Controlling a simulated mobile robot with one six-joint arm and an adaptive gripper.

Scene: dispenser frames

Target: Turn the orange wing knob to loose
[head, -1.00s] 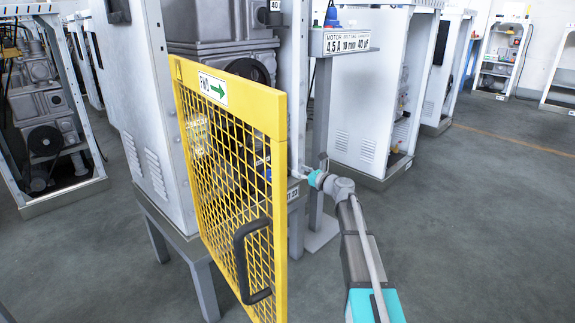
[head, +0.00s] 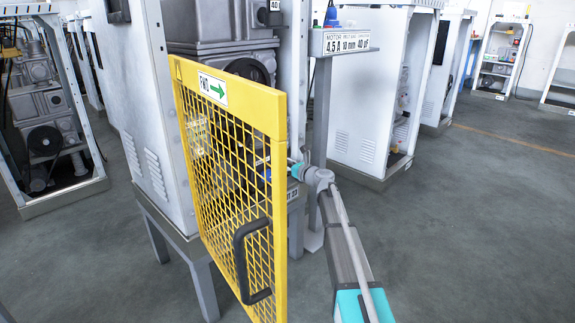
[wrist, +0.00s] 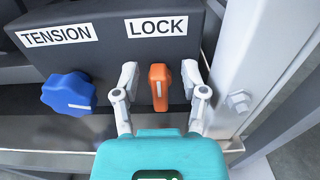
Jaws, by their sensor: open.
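The orange wing knob (wrist: 160,86) sits under the LOCK label (wrist: 156,26) on a dark grey box in the wrist view. Its wing stands upright, with a pale mark on its front. My gripper (wrist: 159,82) is open, with one finger on each side of the knob and a gap visible on both sides. In the head view, my gripper is behind the yellow mesh gate and hard to make out. I cannot pick out the orange knob there.
A blue knob (wrist: 69,93) under the TENSION label (wrist: 57,36) is left of my gripper. A pale frame post with a bolt (wrist: 238,101) stands close on the right. The yellow mesh gate (head: 281,200) stands open in front of the machine. The floor on the right is clear.

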